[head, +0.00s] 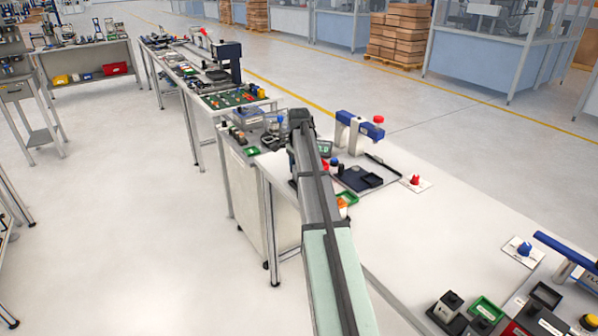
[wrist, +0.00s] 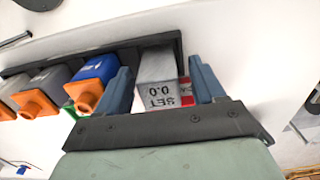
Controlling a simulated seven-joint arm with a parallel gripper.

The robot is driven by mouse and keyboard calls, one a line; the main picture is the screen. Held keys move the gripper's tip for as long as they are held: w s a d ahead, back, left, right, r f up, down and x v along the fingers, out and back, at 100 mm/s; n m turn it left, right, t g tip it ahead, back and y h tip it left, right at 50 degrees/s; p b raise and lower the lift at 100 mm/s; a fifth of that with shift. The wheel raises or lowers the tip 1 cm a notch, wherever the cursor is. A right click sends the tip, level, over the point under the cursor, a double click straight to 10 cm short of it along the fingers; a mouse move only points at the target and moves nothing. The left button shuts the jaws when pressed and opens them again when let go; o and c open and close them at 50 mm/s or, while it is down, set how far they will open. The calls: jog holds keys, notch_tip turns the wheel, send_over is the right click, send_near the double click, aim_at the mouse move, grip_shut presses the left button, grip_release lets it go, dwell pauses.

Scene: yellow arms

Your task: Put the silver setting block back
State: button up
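In the wrist view, the silver setting block (wrist: 158,85), marked "SET 0.0", is between the two blue-grey fingers of my gripper (wrist: 162,88). A narrow gap shows on each side of it, so the fingers look open around the block. The block is at the end of a dark rack (wrist: 130,55), in line with the other blocks. Its lower end is hidden by my gripper's body, so how it is seated cannot be told. In the head view, my arm hides the gripper and the block.
In the wrist view, a blue block (wrist: 93,80) and grey blocks (wrist: 50,85) with orange ends sit left of my gripper. A red label shows beside the silver block. In the head view, a blue-topped gauge stand (head: 358,128) stands on the white bench (head: 430,230), which has clear room.

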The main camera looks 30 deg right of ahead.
notch_tip(320, 180, up, 12)
jog(key=shift+r, duration=0.15)
dwell(0.7)
dwell(0.4)
jog(key=s+a+f+n, duration=0.4)
jog(key=a+f, duration=0.5)
jog(key=f, duration=0.1)
jog(key=s+a+f+n, duration=0.35)
jog(key=a+f, duration=0.45)
jog(key=f, duration=0.3)
jog(key=s+a+f+n, duration=0.3)
jog(key=a+f+n, duration=0.1)
jog(key=a+f, duration=0.55)
jog(key=s+a+f+n, duration=0.7)
jog(key=s+a+f, duration=0.2)
jog(key=s+f, duration=0.3)
jog(key=s+f+g, duration=0.3)
jog(key=s+f, duration=0.6)
jog(key=s, duration=0.5)
jog(key=s+f+g, duration=0.3)
jog(key=s+f, duration=0.6)
jog(key=s, duration=0.6)
jog(key=shift+s+f+g, duration=0.2)
jog(key=shift+f+g, duration=0.1)
jog(key=shift+f, duration=0.05)
jog(key=shift+m, duration=0.25)
